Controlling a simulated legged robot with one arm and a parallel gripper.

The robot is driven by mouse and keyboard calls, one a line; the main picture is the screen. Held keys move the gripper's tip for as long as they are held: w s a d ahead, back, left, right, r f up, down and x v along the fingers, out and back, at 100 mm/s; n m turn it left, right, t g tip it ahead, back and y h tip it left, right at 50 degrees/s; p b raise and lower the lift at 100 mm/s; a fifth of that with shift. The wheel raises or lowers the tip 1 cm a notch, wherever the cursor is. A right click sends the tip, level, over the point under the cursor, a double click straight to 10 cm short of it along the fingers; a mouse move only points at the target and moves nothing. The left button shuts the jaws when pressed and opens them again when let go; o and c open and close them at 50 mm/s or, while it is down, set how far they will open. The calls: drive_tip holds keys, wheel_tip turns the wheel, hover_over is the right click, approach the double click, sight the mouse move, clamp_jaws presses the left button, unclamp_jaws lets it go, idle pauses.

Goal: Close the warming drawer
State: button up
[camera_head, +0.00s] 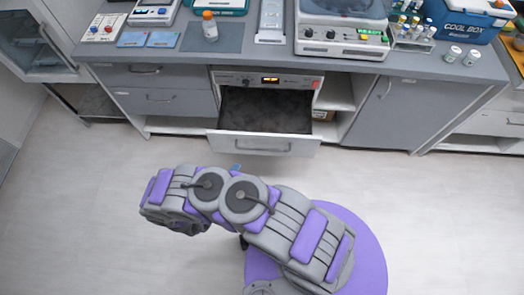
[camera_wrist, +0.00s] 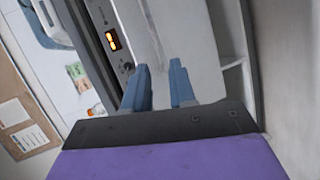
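The warming drawer (camera_head: 225,136) is pulled out from the counter in the head view, with its dark interior (camera_head: 266,108) showing. Its white front has a bar handle (camera_head: 262,150). The control panel above it has a lit orange display (camera_head: 270,79), which also shows in the wrist view (camera_wrist: 112,39). My gripper (camera_wrist: 158,84) shows two blue-grey fingers apart, with a pale surface beyond them and nothing clearly held. In the head view, only a small bluish tip (camera_head: 236,167) shows past my arm, just in front of the drawer front. I cannot tell whether it touches.
Open shelves (camera_head: 338,92) lie right of the drawer, beside a grey cabinet door (camera_head: 396,110). Closed drawers (camera_head: 150,75) are to the left. The countertop (camera_head: 280,58) holds devices, bottles and a blue cool box (camera_head: 465,18). The floor (camera_head: 90,205) in front is clear.

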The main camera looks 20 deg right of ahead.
sight(263, 149)
drive_tip(key=s+d+n+t+h, duration=0.1)
drive_tip(key=s+d, duration=0.2)
drive_tip(key=s, duration=0.1)
drive_tip(key=shift+b+x, duration=2.1)
drive_tip(key=shift+x, duration=6.6)
drive_tip(key=shift+f, duration=0.1)
drive_tip(key=shift+s+d, duration=0.1)
clamp_jaws()
